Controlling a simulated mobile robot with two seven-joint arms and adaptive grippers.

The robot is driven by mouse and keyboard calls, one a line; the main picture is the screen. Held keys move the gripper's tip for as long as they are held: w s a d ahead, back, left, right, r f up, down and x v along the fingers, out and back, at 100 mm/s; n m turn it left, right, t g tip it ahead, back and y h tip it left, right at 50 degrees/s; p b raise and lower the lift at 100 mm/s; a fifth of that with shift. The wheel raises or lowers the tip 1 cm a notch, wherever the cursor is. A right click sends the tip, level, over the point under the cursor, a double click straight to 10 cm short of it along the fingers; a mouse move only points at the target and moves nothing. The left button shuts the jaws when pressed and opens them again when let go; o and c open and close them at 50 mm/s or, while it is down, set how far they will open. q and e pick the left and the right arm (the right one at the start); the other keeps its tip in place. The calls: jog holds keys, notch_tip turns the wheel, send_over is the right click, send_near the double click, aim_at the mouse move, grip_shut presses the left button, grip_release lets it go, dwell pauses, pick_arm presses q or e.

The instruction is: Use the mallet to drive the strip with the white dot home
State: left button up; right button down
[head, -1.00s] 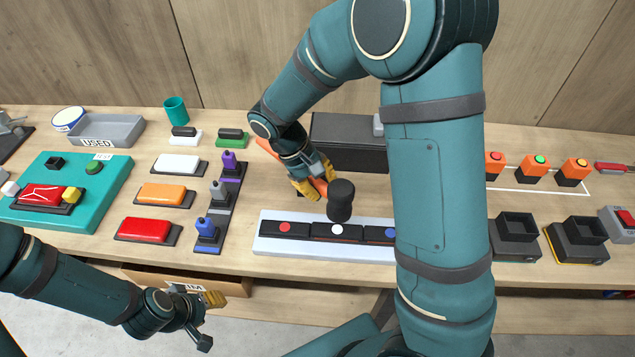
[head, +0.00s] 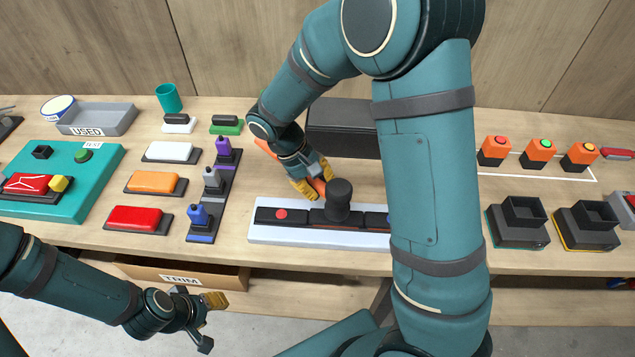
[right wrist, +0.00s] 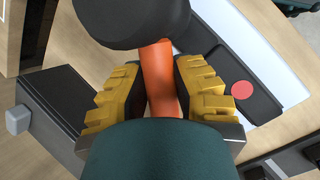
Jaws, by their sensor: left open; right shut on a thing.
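My right gripper (head: 312,184) is shut on the orange handle of the mallet, whose black head (head: 339,196) is upright over the middle strip (head: 322,218). The head hides that strip's white dot; I cannot tell whether it touches the strip. A thin reddish line shows along the strip's front edge. The strips lie in a row on a pale base (head: 262,237). The red-dot strip (head: 268,215) is to the left; the one to the right is mostly behind my right arm. The right wrist view shows the mallet head (right wrist: 130,18) and handle (right wrist: 158,75). My left gripper (head: 208,321) is open and empty, low before the bench.
A dark box (head: 340,140) stands behind the base. Coloured blocks and a rack of small upright pieces (head: 212,182) are to the left, with a teal panel (head: 75,205) beyond. Black holders (head: 518,225) stand to the right. A drawer marked TRIM (head: 215,277) is open below.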

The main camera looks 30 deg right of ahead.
jog(key=shift+f, duration=0.1)
dwell(0.3)
jog(key=shift+f+b, duration=0.35)
jog(key=shift+f+b, duration=0.35)
jog(key=shift+f, duration=0.2)
jog(key=shift+r, duration=0.15)
notch_tip(320, 180, up, 7)
jog(key=p, duration=0.6)
dwell(0.5)
